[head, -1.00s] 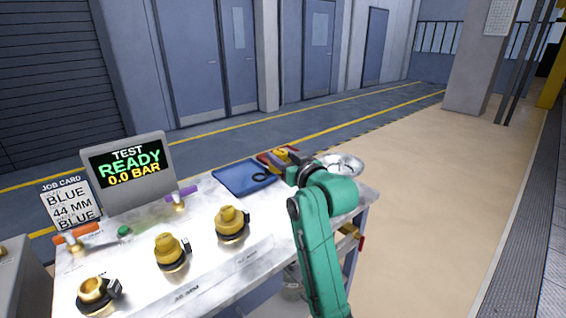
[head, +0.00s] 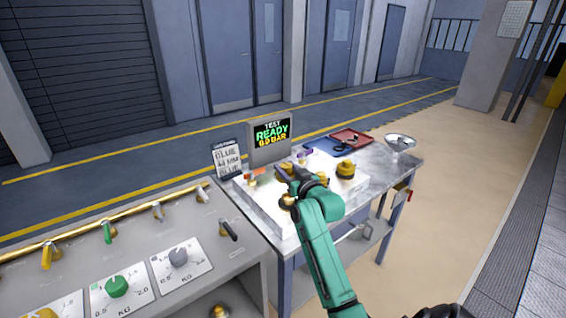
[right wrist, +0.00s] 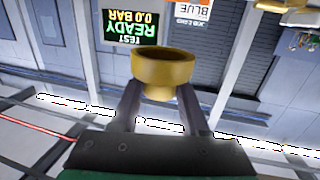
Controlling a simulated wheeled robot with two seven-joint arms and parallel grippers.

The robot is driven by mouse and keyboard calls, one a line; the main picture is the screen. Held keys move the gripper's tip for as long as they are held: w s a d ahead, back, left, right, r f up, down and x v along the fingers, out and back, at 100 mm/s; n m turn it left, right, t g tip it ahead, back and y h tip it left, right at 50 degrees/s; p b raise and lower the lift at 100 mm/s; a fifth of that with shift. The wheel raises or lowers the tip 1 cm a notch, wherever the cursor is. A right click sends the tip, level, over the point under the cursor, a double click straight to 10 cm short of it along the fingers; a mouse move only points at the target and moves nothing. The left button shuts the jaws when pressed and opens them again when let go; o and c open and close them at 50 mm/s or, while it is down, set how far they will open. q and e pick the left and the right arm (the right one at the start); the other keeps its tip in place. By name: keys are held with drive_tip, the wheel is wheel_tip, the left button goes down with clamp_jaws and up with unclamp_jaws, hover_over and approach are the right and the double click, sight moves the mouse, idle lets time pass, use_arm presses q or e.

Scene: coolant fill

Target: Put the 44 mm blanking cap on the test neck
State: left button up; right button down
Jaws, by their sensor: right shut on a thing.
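My right gripper (head: 290,172) is over the test bench, in front of the test screen (head: 270,135), which reads TEST READY. In the right wrist view it is shut on a brass cup-shaped cap (right wrist: 162,72), with the wide rim toward the top of the picture. The cap's size mark cannot be read. Brass fittings stand on the bench: one at the right (head: 346,168), and one partly hidden beside my gripper (head: 287,201). I cannot tell which is the test neck. The job card (head: 227,160) reads blue, 44 mm. My left gripper is out of view.
A grey console (head: 130,250) with coloured levers and KG dials fills the lower left. On the bench are a red tray (head: 352,134), a blue mat (head: 318,146) and a metal bowl (head: 400,142). Floor to the right is clear.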

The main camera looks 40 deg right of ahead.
drive_tip(key=shift+f, duration=0.15)
drive_tip(key=shift+d+f, duration=0.3)
drive_tip(key=shift+d, duration=0.4)
drive_tip(key=shift+d+f, duration=0.1)
drive_tip(key=shift+d, duration=0.1)
drive_tip(key=shift+a, duration=0.1)
drive_tip(key=f+b, duration=0.3)
drive_tip(key=f, duration=0.1)
drive_tip(key=shift+a+f, duration=0.2)
drive_tip(key=shift+f+b, duration=0.4)
drive_tip(key=shift+f, duration=0.2)
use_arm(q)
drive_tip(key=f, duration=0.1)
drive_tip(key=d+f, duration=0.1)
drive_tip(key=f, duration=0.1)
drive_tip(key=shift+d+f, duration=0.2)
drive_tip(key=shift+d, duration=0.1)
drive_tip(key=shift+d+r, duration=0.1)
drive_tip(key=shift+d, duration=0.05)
use_arm(e)
drive_tip(key=shift+r, duration=0.1)
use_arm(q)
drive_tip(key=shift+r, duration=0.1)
